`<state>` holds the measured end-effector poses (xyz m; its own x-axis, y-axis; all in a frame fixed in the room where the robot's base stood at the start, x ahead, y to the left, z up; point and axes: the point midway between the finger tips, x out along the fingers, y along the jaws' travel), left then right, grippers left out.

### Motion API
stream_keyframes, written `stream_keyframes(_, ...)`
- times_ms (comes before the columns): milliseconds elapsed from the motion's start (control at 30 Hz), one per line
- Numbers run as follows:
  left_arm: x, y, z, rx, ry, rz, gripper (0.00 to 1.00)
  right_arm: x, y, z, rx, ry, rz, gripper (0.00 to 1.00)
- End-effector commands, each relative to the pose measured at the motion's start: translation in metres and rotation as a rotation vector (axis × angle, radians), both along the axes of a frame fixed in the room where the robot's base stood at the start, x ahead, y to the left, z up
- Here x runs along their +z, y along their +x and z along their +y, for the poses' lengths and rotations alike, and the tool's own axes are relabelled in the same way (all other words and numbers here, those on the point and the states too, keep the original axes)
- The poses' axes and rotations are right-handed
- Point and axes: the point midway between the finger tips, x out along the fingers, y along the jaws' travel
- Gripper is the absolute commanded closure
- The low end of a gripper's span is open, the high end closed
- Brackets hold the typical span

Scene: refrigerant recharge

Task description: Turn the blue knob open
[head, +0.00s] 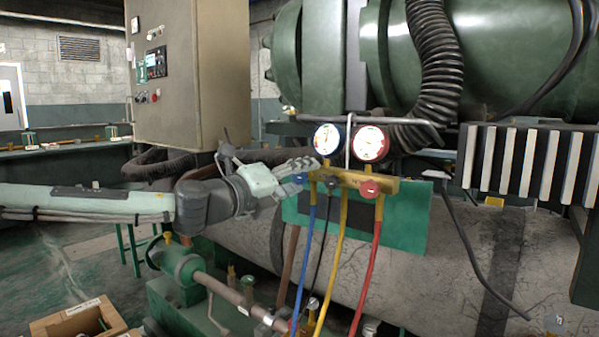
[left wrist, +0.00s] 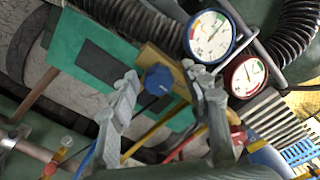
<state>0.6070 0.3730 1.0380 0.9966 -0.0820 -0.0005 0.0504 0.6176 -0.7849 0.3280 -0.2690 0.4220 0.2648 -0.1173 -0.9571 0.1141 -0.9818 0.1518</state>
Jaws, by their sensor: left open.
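The blue knob (head: 300,178) is on the left end of the yellow manifold (head: 345,177), below the blue-rimmed gauge (head: 327,139). In the left wrist view the blue knob (left wrist: 158,80) shows between the two finger ends, nearer the left finger. My left gripper (head: 303,168) is at the manifold's left end, and its fingers partly cover the knob area in the head view. The gripper (left wrist: 162,74) is open, with a gap on the knob's right side. I cannot tell whether the left finger touches the knob. My right gripper is not in view.
A red-rimmed gauge (head: 370,143) and a red knob (head: 369,188) are on the manifold's right side. Blue (head: 306,255), yellow (head: 333,270) and red (head: 367,270) hoses hang below. A green panel (head: 413,228) is behind, with a large grey pipe (head: 465,260) beyond it.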

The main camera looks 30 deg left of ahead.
Motion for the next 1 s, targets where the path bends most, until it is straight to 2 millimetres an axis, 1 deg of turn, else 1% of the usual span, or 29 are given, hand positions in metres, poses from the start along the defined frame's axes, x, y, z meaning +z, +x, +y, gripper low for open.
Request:
stream_keyframes(200,-0.0004,0.0049,0.0012,0.004,-0.002,0.000,0.52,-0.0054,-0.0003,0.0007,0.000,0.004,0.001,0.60)
stream_keyframes(433,-0.0005,0.0050,0.0012,0.004,-0.002,0.000,0.52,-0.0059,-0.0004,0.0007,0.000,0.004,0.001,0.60)
stream_keyframes(467,-0.0004,0.0050,0.0012,0.004,-0.002,0.000,0.54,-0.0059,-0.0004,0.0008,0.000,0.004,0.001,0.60)
stream_keyframes(833,-0.0002,0.0049,0.0011,0.004,-0.002,0.000,1.00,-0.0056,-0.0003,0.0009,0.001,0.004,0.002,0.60)
stream_keyframes(1000,-0.0002,0.0049,0.0010,0.004,-0.007,0.000,1.00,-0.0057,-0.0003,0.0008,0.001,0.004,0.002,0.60)
